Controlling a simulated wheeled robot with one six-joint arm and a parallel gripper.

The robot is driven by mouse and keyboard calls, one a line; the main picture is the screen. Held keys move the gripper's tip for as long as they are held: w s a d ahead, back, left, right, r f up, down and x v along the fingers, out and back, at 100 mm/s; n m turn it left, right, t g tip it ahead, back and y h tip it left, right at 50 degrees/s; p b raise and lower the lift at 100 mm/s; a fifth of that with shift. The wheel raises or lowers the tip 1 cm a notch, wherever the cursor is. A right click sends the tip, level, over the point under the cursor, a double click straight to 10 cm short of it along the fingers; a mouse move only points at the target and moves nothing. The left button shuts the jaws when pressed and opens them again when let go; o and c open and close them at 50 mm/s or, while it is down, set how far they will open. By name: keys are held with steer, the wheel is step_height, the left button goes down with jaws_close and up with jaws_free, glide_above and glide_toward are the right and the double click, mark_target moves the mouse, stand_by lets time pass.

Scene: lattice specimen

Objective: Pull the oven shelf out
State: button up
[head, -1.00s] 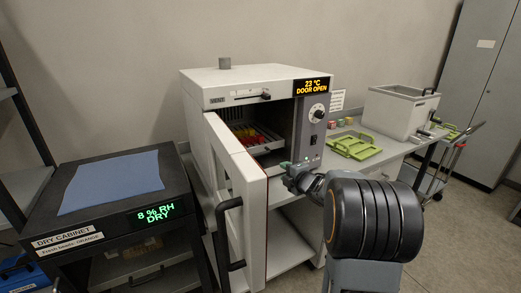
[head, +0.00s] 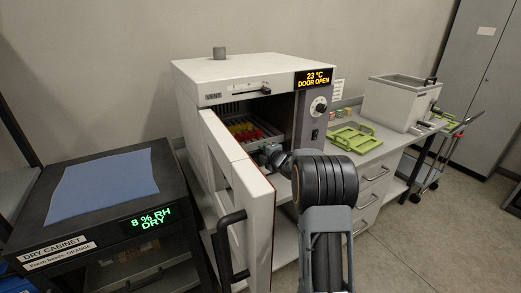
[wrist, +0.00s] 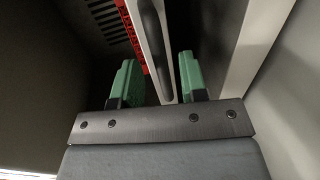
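The oven (head: 215,77) stands on the bench with its door (head: 240,190) swung open towards me; its display reads 23 °C, DOOR OPEN. Inside, the light metal shelf (head: 255,143) carries red and yellow pieces. My gripper (head: 266,153) is at the oven mouth, by the shelf's front; its fingers are mostly hidden there by my arm. In the wrist view my gripper (wrist: 158,82) has its two green fingers apart. A light strip with a dark rounded bar, apparently the shelf front (wrist: 155,45), runs between them. I see no clear contact.
The open door is close on the left of my arm. A dry cabinet (head: 55,240) with a blue cloth (head: 103,186) stands at left. Right of the oven are a green rack (head: 353,138), a grey bath (head: 397,103) and a trolley (head: 435,160).

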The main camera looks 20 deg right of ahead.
steer(key=shift+x, duration=1.45)
steer(key=shift+a, duration=0.1)
jaws_close()
